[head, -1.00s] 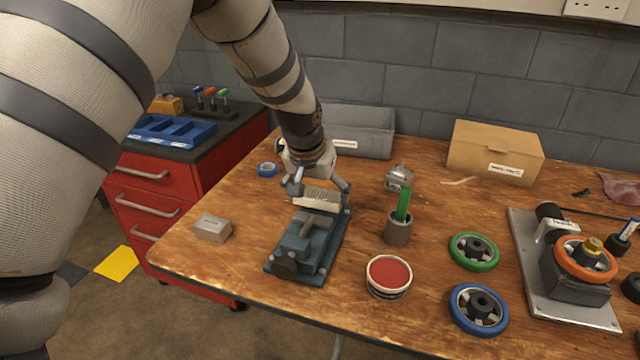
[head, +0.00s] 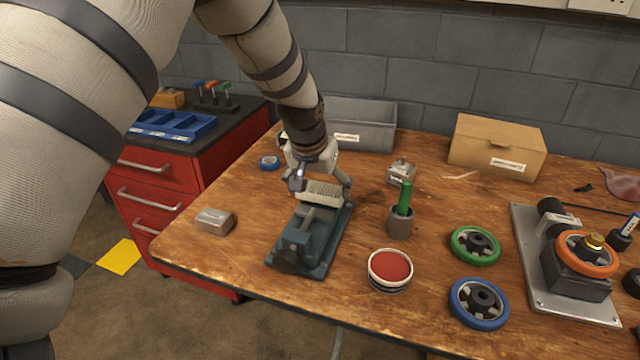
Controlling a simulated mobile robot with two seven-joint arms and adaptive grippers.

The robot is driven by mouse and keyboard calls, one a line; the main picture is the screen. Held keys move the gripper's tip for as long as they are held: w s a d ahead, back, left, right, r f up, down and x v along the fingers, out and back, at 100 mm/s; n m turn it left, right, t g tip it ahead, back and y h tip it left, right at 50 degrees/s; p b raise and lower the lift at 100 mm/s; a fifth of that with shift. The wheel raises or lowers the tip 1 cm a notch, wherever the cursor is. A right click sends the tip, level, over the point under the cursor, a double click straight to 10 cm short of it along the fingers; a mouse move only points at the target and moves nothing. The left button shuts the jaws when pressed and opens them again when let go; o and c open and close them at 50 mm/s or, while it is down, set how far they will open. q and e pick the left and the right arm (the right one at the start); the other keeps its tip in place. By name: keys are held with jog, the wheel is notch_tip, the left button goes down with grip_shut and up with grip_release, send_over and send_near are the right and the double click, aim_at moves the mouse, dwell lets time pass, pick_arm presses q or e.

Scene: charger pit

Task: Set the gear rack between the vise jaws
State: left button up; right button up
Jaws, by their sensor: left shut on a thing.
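The vise (head: 303,243) is a dark blue-grey block with a round front end, standing on the wooden bench. The gear rack (head: 319,193) is a pale toothed bar at the vise's far end. My left gripper (head: 320,184) reaches down from behind and is shut on the gear rack, one finger on each side. The rack sits at or just above the jaw area; I cannot tell whether it touches the vise. My right gripper is not in view.
A small metal block (head: 214,221) lies left of the vise. A red-topped tin (head: 390,270) and a grey cup (head: 400,222) with a green handle stand to its right. A grey bin (head: 365,125) and cardboard box (head: 497,146) are at the back. The bench's front left is clear.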

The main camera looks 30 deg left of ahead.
pick_arm(q)
jog(key=shift+f, duration=0.9)
jog(key=o, duration=1.2)
jog(key=shift+c, duration=0.2)
jog(key=shift+r, duration=0.1)
jog(key=v, duration=1.2)
